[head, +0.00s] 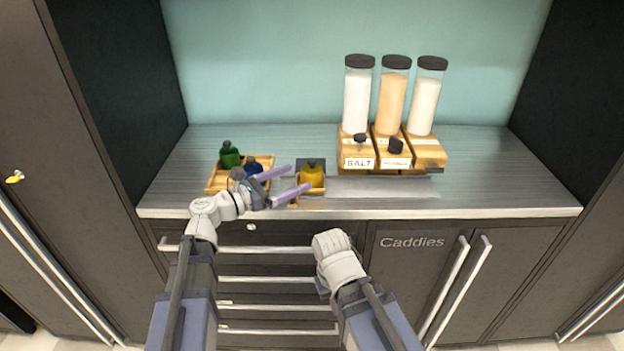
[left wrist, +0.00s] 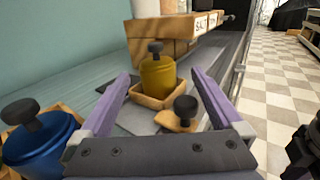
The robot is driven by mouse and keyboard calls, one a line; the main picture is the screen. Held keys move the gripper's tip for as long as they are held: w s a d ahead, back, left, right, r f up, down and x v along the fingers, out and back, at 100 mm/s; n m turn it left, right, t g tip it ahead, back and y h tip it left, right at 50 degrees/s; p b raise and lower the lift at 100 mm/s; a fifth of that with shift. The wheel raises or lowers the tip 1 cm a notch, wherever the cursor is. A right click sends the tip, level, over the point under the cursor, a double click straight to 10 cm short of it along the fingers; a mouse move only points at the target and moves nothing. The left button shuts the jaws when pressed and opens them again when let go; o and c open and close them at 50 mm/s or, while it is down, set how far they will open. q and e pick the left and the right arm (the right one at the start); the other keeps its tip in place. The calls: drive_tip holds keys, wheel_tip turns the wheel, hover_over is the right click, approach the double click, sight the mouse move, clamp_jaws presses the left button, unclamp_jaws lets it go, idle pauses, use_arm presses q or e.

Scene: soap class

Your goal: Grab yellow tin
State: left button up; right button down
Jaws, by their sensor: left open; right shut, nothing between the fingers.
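The yellow tin (head: 313,176) has a dark knob and stands upright in a small wooden tray on the counter. It also shows in the left wrist view (left wrist: 158,83), just ahead of and between the finger lines. My left gripper (head: 298,178) is open, with its purple fingers pointing right toward the tin. I see no contact with the tin, though the exact gap is hard to judge. My right gripper (head: 336,246) is low in front of the drawers, away from the tin; its fingers are hidden.
A wooden tray (head: 214,187) on the left holds a green tin (head: 229,157) and a blue tin (head: 251,167), close to my left gripper. Another black knob (left wrist: 185,108) sits on a wooden piece near the right finger. Jars on wooden stands (head: 394,100) stand behind right.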

sight(304, 172)
use_arm(q)
drive_tip(key=x, duration=0.4)
drive_tip(key=shift+w+r, duration=0.15)
drive_tip(key=shift+w, duration=0.2)
clamp_jaws()
idle(0.4)
